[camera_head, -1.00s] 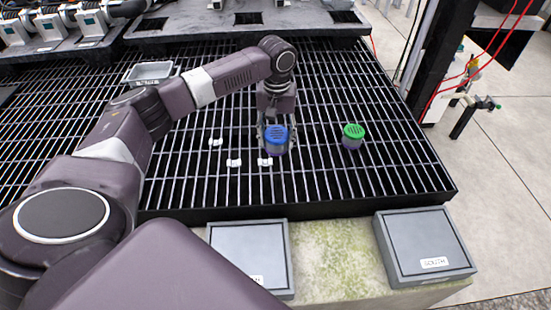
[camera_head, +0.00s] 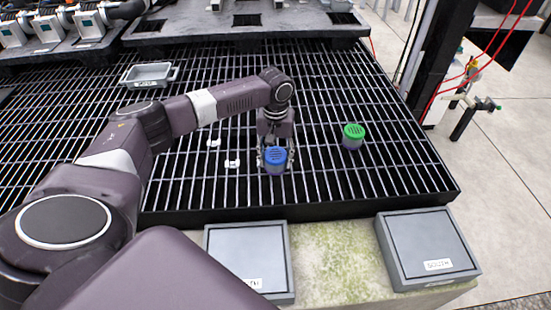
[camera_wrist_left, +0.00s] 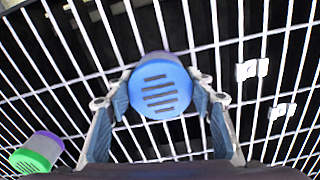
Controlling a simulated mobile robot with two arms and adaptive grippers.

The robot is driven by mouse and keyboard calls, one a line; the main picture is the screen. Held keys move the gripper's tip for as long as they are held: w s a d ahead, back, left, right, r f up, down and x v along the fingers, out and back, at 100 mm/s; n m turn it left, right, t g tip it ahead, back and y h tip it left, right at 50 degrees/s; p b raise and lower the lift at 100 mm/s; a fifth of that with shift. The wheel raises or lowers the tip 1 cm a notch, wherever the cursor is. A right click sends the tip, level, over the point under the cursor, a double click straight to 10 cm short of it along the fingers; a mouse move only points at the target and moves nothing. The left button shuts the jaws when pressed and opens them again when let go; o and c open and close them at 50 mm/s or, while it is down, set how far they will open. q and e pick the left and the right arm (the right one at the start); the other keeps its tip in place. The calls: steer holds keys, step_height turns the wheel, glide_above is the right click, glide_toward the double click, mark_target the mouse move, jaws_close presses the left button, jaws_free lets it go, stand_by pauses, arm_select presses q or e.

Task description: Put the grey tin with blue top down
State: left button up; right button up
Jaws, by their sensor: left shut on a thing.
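The grey tin with the blue top (camera_head: 275,162) is in the grip of my left gripper (camera_head: 273,153), over the black grating. In the left wrist view the slotted blue lid (camera_wrist_left: 160,88) faces the camera, with a finger of the gripper (camera_wrist_left: 160,101) on either side. The tin's lower part is mostly hidden, so I cannot tell whether it touches the grating. My right gripper is not in view.
A similar tin with a green top (camera_head: 353,136) stands to the right on the grating (camera_head: 400,178). Small white pieces (camera_head: 232,163) lie to the left. A grey tray (camera_head: 147,75) is behind. Two grey lidded boxes (camera_head: 428,247) (camera_head: 247,250) are in front.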

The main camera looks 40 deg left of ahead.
arm_select(q)
steer(key=o, duration=1.2)
steer(key=shift+f, duration=0.1)
